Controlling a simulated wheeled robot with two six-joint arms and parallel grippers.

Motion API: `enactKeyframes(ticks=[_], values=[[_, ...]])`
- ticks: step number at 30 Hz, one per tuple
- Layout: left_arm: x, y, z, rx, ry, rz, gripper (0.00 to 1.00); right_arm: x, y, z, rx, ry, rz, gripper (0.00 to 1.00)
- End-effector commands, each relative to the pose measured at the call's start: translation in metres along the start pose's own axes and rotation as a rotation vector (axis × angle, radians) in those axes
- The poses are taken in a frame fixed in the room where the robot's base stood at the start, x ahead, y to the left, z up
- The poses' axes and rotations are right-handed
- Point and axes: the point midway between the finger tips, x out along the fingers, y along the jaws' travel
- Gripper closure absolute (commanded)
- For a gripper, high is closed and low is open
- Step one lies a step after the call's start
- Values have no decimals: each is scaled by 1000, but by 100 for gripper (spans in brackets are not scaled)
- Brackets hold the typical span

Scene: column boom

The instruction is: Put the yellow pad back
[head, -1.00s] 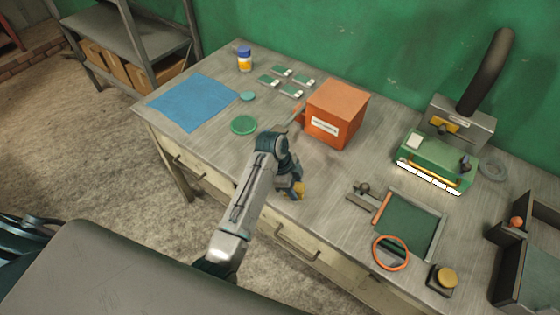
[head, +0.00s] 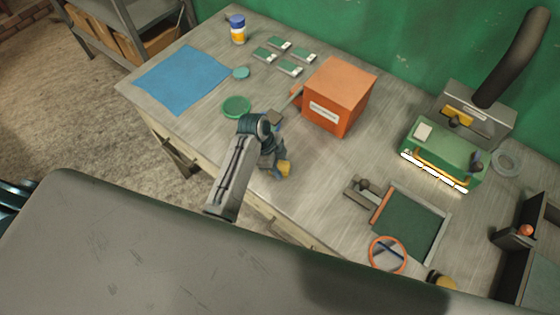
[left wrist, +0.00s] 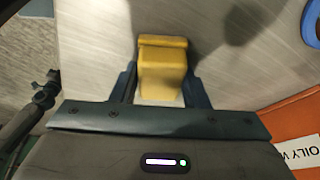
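The yellow pad (left wrist: 162,66) is a small yellow block between the two dark fingers of my left gripper (left wrist: 163,88) in the left wrist view. Both fingers lie against its sides. In the head view the pad (head: 285,168) shows as a small yellow patch at the end of my left gripper (head: 278,163), over the front part of the workbench, left of the orange box's front corner. I cannot tell its exact height above the bench. My right gripper is in neither view.
The orange box (head: 345,88) stands behind the gripper. A green lid (head: 236,106) lies to its left. To the right are a green-bottomed tray (head: 441,229), an orange ring (head: 374,255) and a green machine (head: 445,150). A blue cloth (head: 182,78) lies at left.

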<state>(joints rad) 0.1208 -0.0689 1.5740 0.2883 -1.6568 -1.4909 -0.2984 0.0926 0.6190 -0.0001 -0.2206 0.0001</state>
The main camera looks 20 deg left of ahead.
Motion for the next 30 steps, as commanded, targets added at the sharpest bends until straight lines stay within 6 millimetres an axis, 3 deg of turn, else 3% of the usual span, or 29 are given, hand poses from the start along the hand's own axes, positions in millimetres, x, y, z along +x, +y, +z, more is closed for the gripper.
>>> enactKeyframes(ticks=[1, 4, 12, 16, 20, 30], values=[[1, 1, 1, -1, -2, 2, 55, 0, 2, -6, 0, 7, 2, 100], [1, 1, 1, -2, -2, 3, 37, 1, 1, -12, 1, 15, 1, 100], [0, 1, 1, -2, -2, 2, 37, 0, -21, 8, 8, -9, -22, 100], [-7, 0, 2, 0, -2, -1, 37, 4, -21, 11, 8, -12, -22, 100], [-26, -1, 2, 0, -3, -5, 37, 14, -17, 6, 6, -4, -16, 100], [-96, 0, 2, 1, -4, -2, 37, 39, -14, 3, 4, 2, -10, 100]])
